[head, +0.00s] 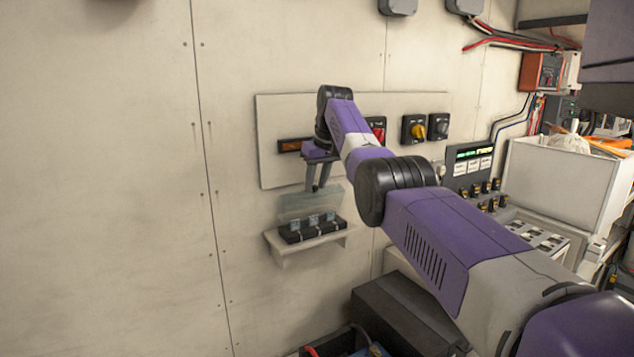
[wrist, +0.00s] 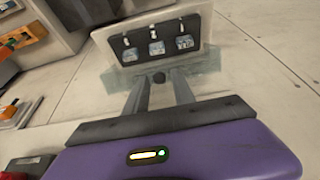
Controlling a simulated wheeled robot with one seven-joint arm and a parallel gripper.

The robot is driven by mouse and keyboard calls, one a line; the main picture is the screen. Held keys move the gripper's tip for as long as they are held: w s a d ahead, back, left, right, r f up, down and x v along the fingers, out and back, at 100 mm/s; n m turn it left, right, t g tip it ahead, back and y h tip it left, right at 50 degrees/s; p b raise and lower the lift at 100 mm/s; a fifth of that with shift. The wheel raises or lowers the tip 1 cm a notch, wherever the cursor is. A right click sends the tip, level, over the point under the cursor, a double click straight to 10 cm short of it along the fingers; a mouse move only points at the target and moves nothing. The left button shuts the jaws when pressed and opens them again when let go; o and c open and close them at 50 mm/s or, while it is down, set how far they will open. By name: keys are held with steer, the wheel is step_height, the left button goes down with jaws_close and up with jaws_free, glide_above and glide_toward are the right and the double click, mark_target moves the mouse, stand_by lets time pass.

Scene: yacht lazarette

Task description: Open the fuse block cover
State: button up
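The fuse block (head: 299,238) is a dark block with a row of three clear-blue fuses, on a small pale shelf on the wall. Its translucent cover (head: 296,206) stands raised at the back of the block, and the fuses are uncovered. In the wrist view the fuse block (wrist: 144,54) is at the top, and the cover (wrist: 208,61) is a pale glassy strip behind my fingertips. My gripper (head: 318,188) points down just above the cover's top edge. In the wrist view its fingers (wrist: 158,76) are apart, with a dark round knob (wrist: 158,78) between the tips. Contact is unclear.
A dark box (head: 400,310) stands low in front. The wall left of the shelf (head: 281,254) is clear.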

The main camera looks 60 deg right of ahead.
steer(key=shift+o, duration=0.2)
steer(key=shift+r, duration=0.1)
steer(key=b+v, duration=0.1)
steer(key=v, duration=0.6)
steer(key=shift+r+b, duration=0.35)
steer(key=shift+s+a, duration=0.1)
steer(key=shift+s, duration=0.05)
